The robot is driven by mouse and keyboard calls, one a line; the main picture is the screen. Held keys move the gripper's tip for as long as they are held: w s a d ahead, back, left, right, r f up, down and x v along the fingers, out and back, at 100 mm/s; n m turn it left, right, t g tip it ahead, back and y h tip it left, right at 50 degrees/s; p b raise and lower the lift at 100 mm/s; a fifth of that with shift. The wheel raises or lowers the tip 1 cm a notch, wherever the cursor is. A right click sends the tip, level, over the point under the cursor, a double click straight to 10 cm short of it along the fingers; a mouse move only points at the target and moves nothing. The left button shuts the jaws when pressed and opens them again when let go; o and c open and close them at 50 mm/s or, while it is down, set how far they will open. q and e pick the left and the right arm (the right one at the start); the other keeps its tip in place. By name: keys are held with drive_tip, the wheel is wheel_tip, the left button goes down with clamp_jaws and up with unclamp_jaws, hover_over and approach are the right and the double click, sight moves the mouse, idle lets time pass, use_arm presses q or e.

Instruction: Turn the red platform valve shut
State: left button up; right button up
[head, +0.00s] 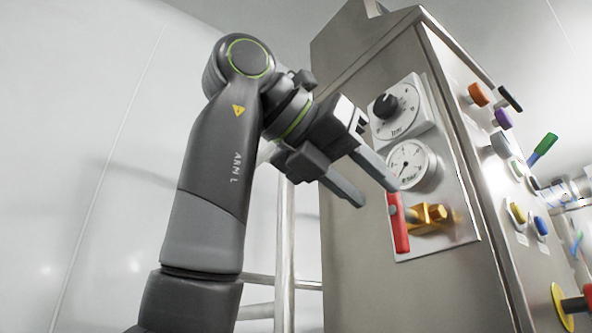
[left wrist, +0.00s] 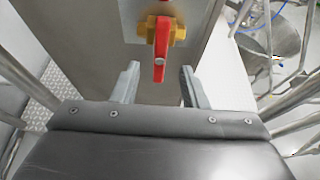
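The red valve handle (head: 398,222) is a flat lever on a brass valve body (head: 430,215), low on a plate on the steel cabinet's near face. It hangs roughly upright in the head view. In the left wrist view the red handle (left wrist: 161,50) points down from the brass body (left wrist: 178,30), between and beyond the fingertips. My left gripper (head: 372,188) is open and empty, its fingers spread just left of and above the handle; it also shows in the left wrist view (left wrist: 160,78). No contact with the handle is visible. My right gripper is not in view.
Above the valve are a round gauge (head: 408,165) and a black dial knob (head: 386,106). The cabinet's right face carries several coloured knobs and a green-handled lever (head: 543,148). Metal rails (head: 284,250) stand left of the cabinet. A steel funnel-shaped vessel (left wrist: 272,40) is at the right.

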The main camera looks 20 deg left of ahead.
use_arm(q)
drive_tip(key=b+v, duration=0.3)
drive_tip(key=v, duration=0.8)
idle(0.5)
